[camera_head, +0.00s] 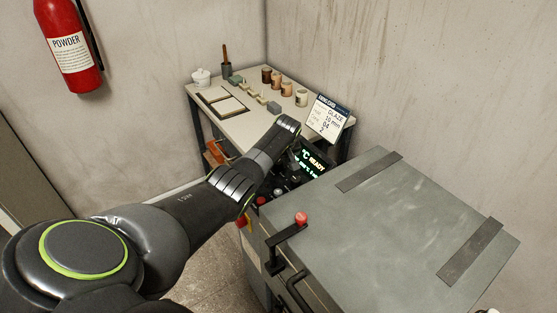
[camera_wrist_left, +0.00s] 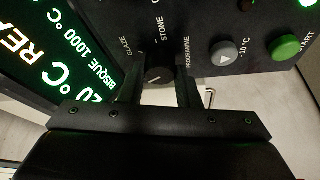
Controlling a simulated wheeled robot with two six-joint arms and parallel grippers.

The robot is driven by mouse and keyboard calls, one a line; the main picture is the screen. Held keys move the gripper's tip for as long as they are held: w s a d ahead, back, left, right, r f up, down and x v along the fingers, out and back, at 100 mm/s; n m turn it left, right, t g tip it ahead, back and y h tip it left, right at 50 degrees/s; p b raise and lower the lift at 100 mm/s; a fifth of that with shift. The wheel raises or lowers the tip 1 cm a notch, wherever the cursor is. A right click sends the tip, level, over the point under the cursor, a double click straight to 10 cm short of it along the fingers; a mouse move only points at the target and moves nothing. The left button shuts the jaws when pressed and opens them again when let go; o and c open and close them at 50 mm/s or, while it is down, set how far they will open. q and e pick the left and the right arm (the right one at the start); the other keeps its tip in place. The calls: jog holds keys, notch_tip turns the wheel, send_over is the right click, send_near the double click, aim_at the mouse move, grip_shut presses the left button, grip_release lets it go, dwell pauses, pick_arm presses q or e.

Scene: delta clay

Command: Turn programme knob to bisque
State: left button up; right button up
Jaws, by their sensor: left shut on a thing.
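The programme knob (camera_wrist_left: 158,75) is a dark round knob on the kiln's black control panel in the left wrist view. The labels GLAZE, STONE and PROGRAMME are legible around it. A pale mark shows on the knob, but I cannot tell which label it points to. My left gripper (camera_wrist_left: 160,88) is shut on the knob, one finger on each side. In the head view the display (camera_head: 313,162) is partly seen, and my arm hides the knob. My right gripper is out of view.
A grey button (camera_wrist_left: 224,52) and a green button (camera_wrist_left: 285,47) sit right of the knob. The kiln lid (camera_head: 395,215) has a red-knobbed latch (camera_head: 301,218) at its front.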

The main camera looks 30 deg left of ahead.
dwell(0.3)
pick_arm(q)
jog(key=o, duration=1)
jog(key=shift+c, duration=0.2)
jog(key=shift+r, duration=0.1)
jog(key=shift+r, duration=0.2)
jog(key=v, duration=1.6)
jog(key=shift+d+r+p, duration=0.3)
jog(key=shift+r+p, duration=0.05)
jog(key=shift+p, duration=0.1)
jog(key=shift+s, duration=0.15)
